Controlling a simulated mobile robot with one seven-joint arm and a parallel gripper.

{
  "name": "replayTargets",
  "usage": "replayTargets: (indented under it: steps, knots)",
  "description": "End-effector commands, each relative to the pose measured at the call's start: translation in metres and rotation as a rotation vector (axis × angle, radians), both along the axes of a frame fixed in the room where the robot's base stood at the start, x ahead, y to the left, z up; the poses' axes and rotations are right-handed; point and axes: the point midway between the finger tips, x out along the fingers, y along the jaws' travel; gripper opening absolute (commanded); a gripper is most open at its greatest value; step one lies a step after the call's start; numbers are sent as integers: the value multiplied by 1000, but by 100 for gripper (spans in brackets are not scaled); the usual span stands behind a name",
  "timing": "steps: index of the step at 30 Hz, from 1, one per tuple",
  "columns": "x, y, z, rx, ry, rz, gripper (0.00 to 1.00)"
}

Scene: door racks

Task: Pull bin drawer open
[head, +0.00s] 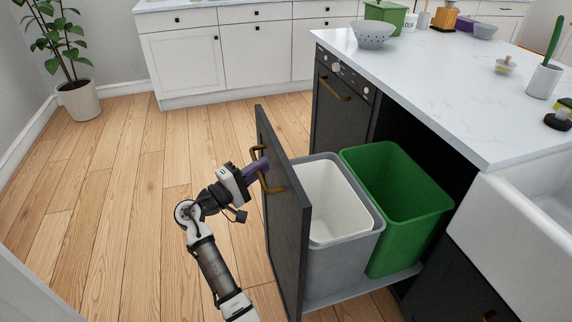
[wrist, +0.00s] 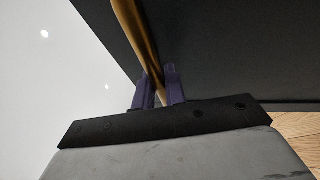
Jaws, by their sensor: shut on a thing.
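The bin drawer (head: 285,215) has a dark front panel and is pulled well out from the island. Its brass handle (head: 266,172) is on the outer face of the panel. My gripper (head: 259,165) is at the handle, with its purple fingers shut on it. In the wrist view the handle (wrist: 133,32) runs down between the two fingers (wrist: 159,90). Inside the drawer stand a grey bin (head: 345,258) with a white liner (head: 330,205) and a green bin (head: 400,200). The exact finger contact is partly hidden in the head view.
The island (head: 450,95) has a white top carrying a colander (head: 373,35). A dark oven (head: 340,100) is beside the drawer opening, and a white sink (head: 530,205) is at the right. Wooden floor (head: 130,190) lies clear to the left. A potted plant (head: 78,98) stands far left.

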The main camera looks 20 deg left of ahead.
Motion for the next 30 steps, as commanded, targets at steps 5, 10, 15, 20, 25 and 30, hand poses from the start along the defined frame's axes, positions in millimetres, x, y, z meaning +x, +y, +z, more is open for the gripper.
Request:
replayTargets:
  steps: [5,10,15,20,25,30]
  knots:
    - [-21,28,-1,0,0,1,0]
    - [-32,44,-1,-1,1,0,0]
    - [-37,51,-1,0,1,-1,0]
    - [-38,53,-1,-1,2,-2,0]
    - [-38,53,-1,0,1,-2,0]
    - [-38,52,-1,0,1,-2,24]
